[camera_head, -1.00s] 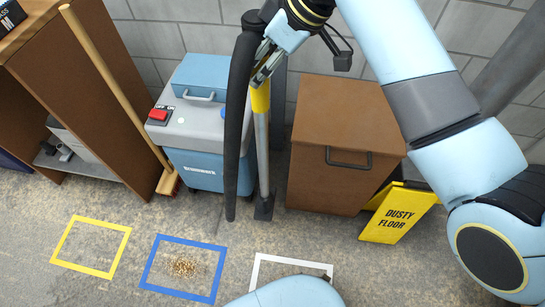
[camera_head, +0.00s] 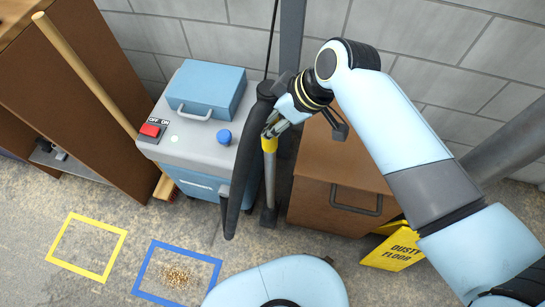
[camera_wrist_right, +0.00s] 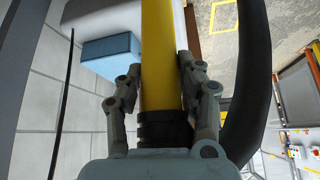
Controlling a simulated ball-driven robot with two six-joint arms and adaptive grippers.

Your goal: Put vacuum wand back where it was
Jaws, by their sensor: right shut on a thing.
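The vacuum wand (camera_head: 269,180) is a grey tube with a yellow grip section and a dark nozzle. It stands about upright between the vacuum and the brown box. My right gripper (camera_head: 270,133) is shut on its yellow section, which also shows between the fingers in the right wrist view (camera_wrist_right: 161,60). The black hose (camera_head: 240,165) hangs in front of the vacuum, beside the wand. The grey and blue vacuum (camera_head: 188,135) has a red switch (camera_head: 151,131) and a blue knob. Whether the nozzle touches the floor I cannot tell. My left gripper is not in view.
A brown box (camera_head: 325,210) with a handle stands right of the wand, with a yellow "DUSTY FLOOR" sign (camera_head: 400,250) beside it. A broom (camera_head: 85,75) leans at the brown cabinet. Yellow (camera_head: 55,235) and blue (camera_head: 152,262) floor frames lie in front; debris lies in the blue one.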

